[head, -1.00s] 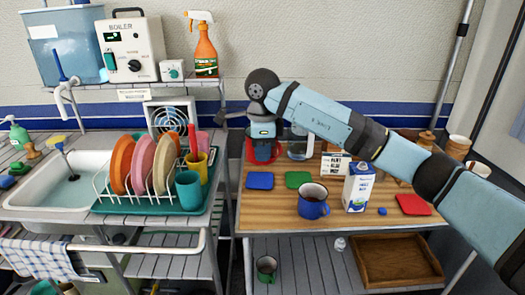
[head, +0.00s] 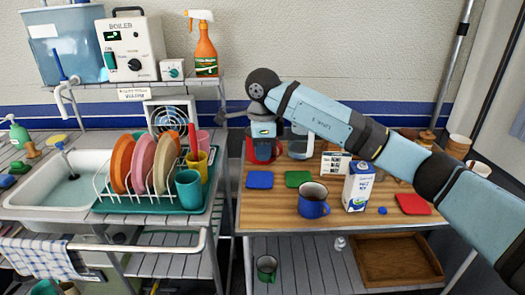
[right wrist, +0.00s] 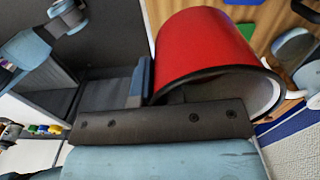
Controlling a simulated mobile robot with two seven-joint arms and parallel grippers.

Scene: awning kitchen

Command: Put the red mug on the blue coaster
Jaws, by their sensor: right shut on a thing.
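The red mug (head: 250,150) is at the back left of the wooden table, behind the blue coaster (head: 260,180). My right gripper (head: 263,147) points down at the mug and is shut on it. In the right wrist view the red mug (right wrist: 205,45) fills the upper middle, its dark rim towards the camera, with a finger against its left side. The far finger is hidden there. The blue coaster lies flat and bare. Whether the mug's base touches the table is hard to tell. My left gripper is not in view.
A green coaster (head: 298,179) lies right of the blue one. A blue mug (head: 313,200) and a milk carton (head: 358,187) stand in front and to the right. A red coaster (head: 413,204) lies at right.

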